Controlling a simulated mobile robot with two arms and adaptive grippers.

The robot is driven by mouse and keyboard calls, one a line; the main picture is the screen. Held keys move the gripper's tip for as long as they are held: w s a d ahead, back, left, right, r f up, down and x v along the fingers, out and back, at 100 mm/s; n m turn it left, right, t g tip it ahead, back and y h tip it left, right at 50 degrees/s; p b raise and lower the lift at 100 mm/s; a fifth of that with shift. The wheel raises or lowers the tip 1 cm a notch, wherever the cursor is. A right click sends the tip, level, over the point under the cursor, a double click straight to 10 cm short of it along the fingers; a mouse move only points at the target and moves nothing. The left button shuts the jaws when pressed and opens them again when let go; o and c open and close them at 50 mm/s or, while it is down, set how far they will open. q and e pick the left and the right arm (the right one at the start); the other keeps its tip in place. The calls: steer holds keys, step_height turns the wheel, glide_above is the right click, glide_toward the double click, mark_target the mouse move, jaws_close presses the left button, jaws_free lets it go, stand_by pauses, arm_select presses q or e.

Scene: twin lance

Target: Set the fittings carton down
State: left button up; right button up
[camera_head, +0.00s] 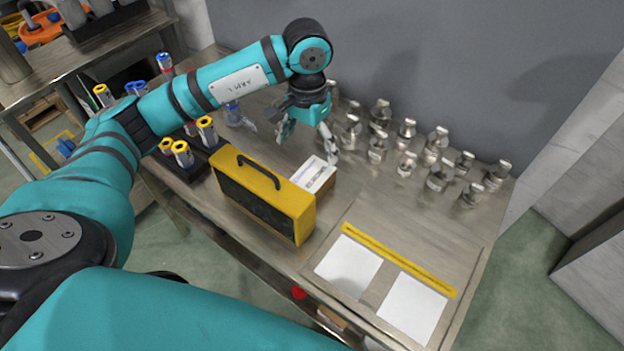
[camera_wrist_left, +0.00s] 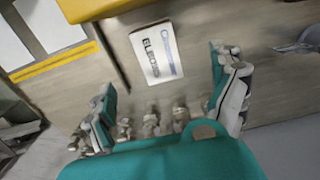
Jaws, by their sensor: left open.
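The fittings carton, a small white box with printed lettering (camera_head: 314,175), is on the metal worktop, just behind and right of the yellow case; the case hides part of it. In the left wrist view the carton (camera_wrist_left: 157,53) lies ahead of the fingers, its lettered face toward the camera. My left gripper (camera_head: 308,144) is open above and behind the carton, its fingers spread and nothing between them. In the wrist view the left gripper (camera_wrist_left: 168,105) shows both fingers apart from the carton. My right gripper is not in view.
The yellow case with a black handle (camera_head: 262,196) stands close in front of the carton. Several metal fittings (camera_head: 405,163) stand at the back right. A black rack (camera_head: 196,165) with yellow- and blue-capped items is at left. Two white sheets (camera_head: 348,266) lie at front right.

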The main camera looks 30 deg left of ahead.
arm_select(q)
glide_above(312, 174)
steer(key=f, duration=0.3)
steer(key=f+p, duration=0.1)
steer(key=f, duration=0.1)
steer(key=shift+s, duration=0.35)
steer(key=shift+a+f, duration=0.1)
steer(key=shift+f, duration=0.4)
steer(key=shift+w+f, duration=0.1)
steer(key=shift+f, duration=0.2)
steer(key=f, duration=0.1)
steer(key=f+p, duration=0.1)
steer(key=f, duration=0.1)
steer(key=shift+w+d+f+p, duration=0.2)
steer(key=shift+w+f+p, duration=0.1)
steer(key=shift+p, duration=0.1)
steer(key=shift+f, duration=0.5)
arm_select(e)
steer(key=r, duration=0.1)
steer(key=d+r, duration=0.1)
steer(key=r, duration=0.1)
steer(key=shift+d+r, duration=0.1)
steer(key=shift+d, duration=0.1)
arm_select(q)
steer(key=c, duration=1.6)
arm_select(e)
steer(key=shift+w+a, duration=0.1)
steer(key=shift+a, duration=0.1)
